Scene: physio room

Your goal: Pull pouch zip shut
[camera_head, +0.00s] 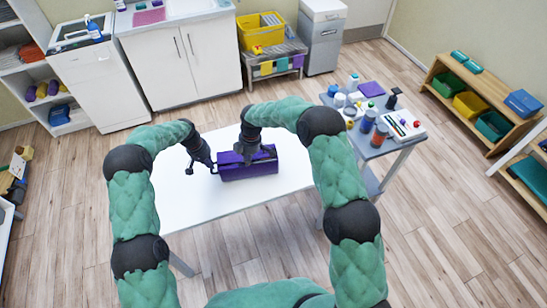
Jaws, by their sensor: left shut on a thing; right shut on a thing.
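A purple pouch (250,170) lies on the white table (200,212), with a dark strip along its upper part. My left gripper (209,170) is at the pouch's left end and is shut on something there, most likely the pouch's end.
A grey side table (372,150) with bottles and small items stands right of the white table. A yellow crate (262,32), white cabinets (182,62) and a low shelf with bins (473,101) stand further off. The white table's front is bare.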

